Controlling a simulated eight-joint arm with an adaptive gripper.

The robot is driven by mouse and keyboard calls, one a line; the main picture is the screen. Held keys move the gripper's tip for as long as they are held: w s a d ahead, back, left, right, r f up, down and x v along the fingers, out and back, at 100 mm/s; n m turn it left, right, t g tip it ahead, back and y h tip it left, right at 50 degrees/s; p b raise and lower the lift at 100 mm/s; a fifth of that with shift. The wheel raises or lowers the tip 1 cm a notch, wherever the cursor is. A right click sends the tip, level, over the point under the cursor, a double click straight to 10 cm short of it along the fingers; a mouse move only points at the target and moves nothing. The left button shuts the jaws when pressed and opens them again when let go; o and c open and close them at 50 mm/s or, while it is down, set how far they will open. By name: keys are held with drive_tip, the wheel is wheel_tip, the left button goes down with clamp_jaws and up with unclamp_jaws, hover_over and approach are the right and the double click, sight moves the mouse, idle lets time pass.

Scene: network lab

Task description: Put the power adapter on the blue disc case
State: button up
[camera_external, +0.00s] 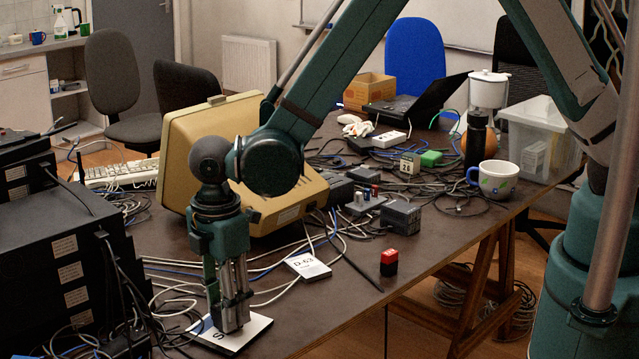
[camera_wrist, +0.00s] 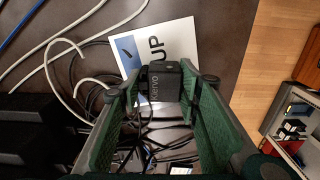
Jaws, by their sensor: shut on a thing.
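My gripper (camera_wrist: 172,85) is shut on a black power adapter (camera_wrist: 164,84) with pale lettering. In the external view, my gripper (camera_external: 231,322) points down at the table's near left part, and its fingers hide the adapter. A flat, pale case (camera_wrist: 182,40) with dark letters "UP" and a blue patch lies under the adapter in the wrist view. It looks mostly white; I take it for the disc case. It also shows in the external view (camera_external: 253,329) under my fingertips. I cannot tell whether the adapter touches it.
Dark stacked equipment (camera_external: 62,262) stands at the left. Loose cables (camera_wrist: 92,45) lie beside the case. The table's front edge is close.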

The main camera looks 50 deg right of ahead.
drive_tip(key=shift+f, duration=0.2)
drive_tip(key=o, duration=1)
drive_tip(key=shift+c, duration=0.2)
drive_tip(key=shift+r, duration=0.2)
wheel_tip(320, 180, up, 12)
drive_tip(key=p, duration=0.1)
idle(0.6)
drive_tip(key=shift+d, duration=0.1)
